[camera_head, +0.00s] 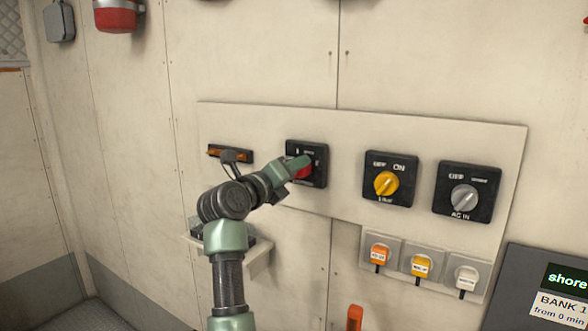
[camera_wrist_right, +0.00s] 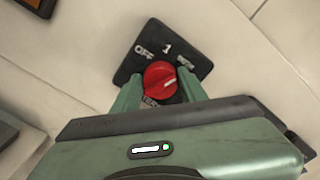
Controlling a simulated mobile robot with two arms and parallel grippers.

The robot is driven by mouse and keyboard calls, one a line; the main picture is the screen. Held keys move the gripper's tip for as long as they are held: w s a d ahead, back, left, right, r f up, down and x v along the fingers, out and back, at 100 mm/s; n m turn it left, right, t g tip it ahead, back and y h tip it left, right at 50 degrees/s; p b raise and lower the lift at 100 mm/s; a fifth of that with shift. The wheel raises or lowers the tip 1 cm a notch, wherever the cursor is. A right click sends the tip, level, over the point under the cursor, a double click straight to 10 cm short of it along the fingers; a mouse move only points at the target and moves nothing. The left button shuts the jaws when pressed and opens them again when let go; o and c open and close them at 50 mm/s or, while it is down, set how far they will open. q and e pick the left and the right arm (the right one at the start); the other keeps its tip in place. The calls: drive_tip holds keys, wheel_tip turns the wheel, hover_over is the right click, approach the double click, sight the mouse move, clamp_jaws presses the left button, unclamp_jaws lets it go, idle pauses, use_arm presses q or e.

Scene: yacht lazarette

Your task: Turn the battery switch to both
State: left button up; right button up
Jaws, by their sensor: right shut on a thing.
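The battery switch has a red round knob (camera_wrist_right: 160,78) on a black square plate (camera_wrist_right: 137,60), set in the wall panel. In the right wrist view the plate reads OFF, 1 and a blurred word at the upper right; lettering at the lower left is partly covered. A white mark on the knob lies on its right side. My right gripper (camera_head: 303,168) reaches the switch, with its green fingers (camera_wrist_right: 158,92) shut on the red knob from both sides. In the head view the gripper covers part of the red knob (camera_head: 303,173). My left gripper is not in view.
On the same panel (camera_head: 340,205) are a yellow-knob switch (camera_head: 386,183), a grey-knob AC IN switch (camera_head: 464,198) and an orange-topped black fitting (camera_head: 230,153). Tagged toggles (camera_head: 421,267) sit below right. A screen (camera_head: 556,300) stands at lower right. A small shelf (camera_head: 256,262) lies behind my arm.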

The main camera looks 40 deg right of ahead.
drive_tip(key=o, duration=1.3)
drive_tip(key=shift+o, duration=0.2)
drive_tip(key=shift+a, duration=0.1)
drive_tip(key=b+v, duration=0.3)
drive_tip(key=v, duration=0.4)
drive_tip(key=shift+a, duration=0.35)
